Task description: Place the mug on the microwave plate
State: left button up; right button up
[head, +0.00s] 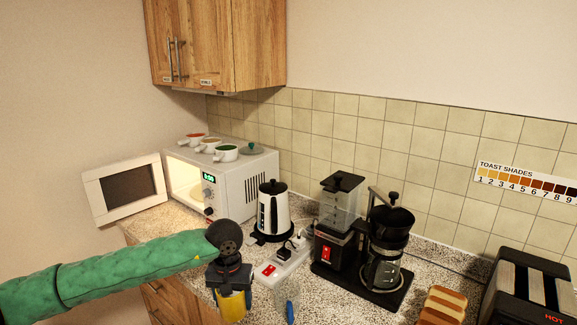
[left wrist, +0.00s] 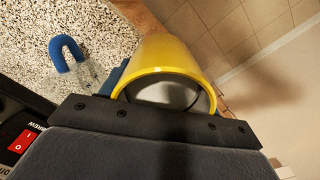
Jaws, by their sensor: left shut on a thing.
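A yellow mug (head: 234,304) is held in my left gripper (head: 232,288), at the front edge of the counter in the head view. In the left wrist view the yellow mug (left wrist: 172,62) lies just past the dark gripper bar, with a yellow rim around a pale, shaded inside. My left gripper is shut on it. The white microwave (head: 245,185) stands at the back left with its door (head: 125,190) swung open to the left and its inside lit. My right gripper is not in view.
A clear cup with a blue handle (head: 289,306) stands right of the mug. A power strip (head: 283,264), kettle (head: 272,208), grinder (head: 337,225), coffee maker (head: 385,255), bread (head: 442,306) and toaster (head: 528,290) line the counter. Several bowls sit on the microwave.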

pick_arm(q)
jog(key=a+r+n, duration=0.1)
jog(key=a, duration=0.5)
jog(key=shift+w+a, duration=0.2)
jog(key=shift+w, duration=0.2)
